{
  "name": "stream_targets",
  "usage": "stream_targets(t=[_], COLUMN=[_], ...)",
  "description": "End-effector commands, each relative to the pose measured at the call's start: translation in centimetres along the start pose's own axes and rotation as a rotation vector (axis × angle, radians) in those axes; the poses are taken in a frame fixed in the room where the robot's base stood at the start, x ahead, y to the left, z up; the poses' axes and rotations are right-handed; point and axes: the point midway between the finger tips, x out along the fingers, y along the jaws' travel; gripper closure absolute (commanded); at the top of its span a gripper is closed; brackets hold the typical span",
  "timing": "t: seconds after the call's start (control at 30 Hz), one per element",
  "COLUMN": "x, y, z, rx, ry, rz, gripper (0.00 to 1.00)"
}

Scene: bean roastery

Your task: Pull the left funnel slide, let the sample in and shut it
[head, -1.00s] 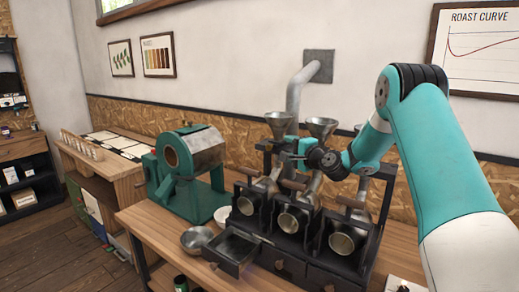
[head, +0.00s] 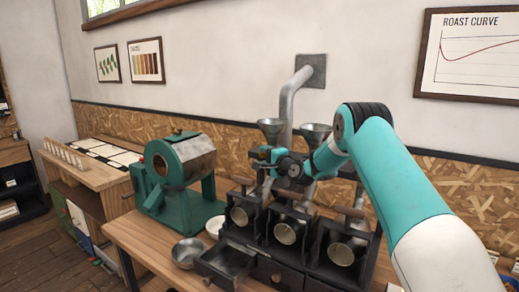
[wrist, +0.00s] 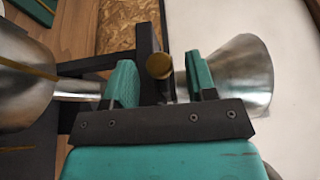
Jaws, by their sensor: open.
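The left funnel (head: 271,130) stands at the back of the black sample roaster, with a second funnel (head: 316,134) to its right. My gripper (head: 262,158) is just below the left funnel in the head view. In the wrist view my gripper (wrist: 161,80) is open, with its teal fingers apart. A brown round-ended slide handle (wrist: 158,65) shows between the fingers, with no clear grip on it. The flared funnel (wrist: 235,72) is beyond the right finger. In the head view my gripper hides the slide, so I cannot tell how far it is out.
Below are roaster cups, including the left one (head: 239,216). The left drawer (head: 226,262) is pulled open, beside a metal bowl (head: 187,252). A green drum roaster (head: 178,170) stands to the left. A metal pipe (head: 291,92) rises behind the funnels.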

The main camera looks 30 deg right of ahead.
Motion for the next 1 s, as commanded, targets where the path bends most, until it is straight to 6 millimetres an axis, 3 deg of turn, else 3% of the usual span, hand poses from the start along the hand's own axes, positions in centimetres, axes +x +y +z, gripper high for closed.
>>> stream_targets(t=[0.23, 0.63, 0.87, 1.0], x=[3.1, 3.7, 3.7, 3.7], y=[-0.1, 0.1, 0.0, 0.1], z=[0.1, 0.1, 0.1, 0.1], rx=[0.0, 0.001, 0.0, 0.001], ry=[-0.002, -0.001, -0.001, -0.001], rz=[0.0, 0.0, 0.0, 0.0], gripper=[0.49, 0.49, 0.99, 1.0])
